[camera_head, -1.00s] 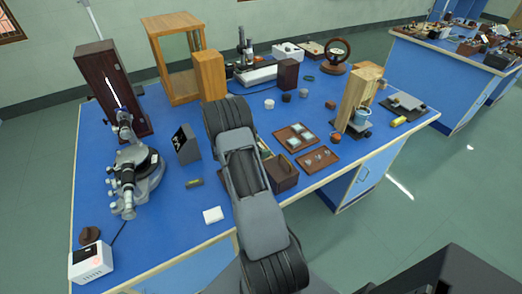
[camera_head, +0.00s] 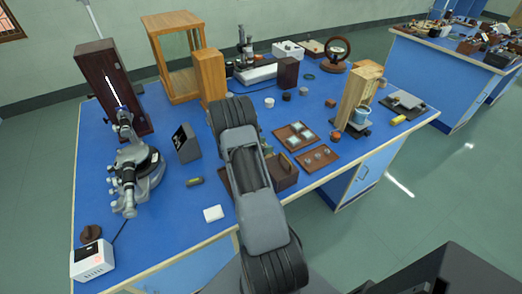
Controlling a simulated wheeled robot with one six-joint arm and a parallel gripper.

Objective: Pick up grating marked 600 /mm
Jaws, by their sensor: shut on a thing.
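My arm reaches over the blue-topped bench (camera_head: 160,222); its links hide my gripper, so I do not see the jaws or anything between them. A brown tray (camera_head: 279,133) right of the arm holds several small pale square pieces. They may be gratings, but no marking is readable, so I cannot tell which is 600 /mm. A second brown tray (camera_head: 304,166) in front of it holds small round clear pieces. A brown wooden box (camera_head: 285,172) stands just right of my arm, partly hidden by it.
A spectrometer (camera_head: 135,175) stands at the left, with a dark lamp housing (camera_head: 105,80) behind it. A white block (camera_head: 213,214) and a small dark cylinder (camera_head: 194,181) lie left of the arm. A wooden stand (camera_head: 355,98) is at the right.

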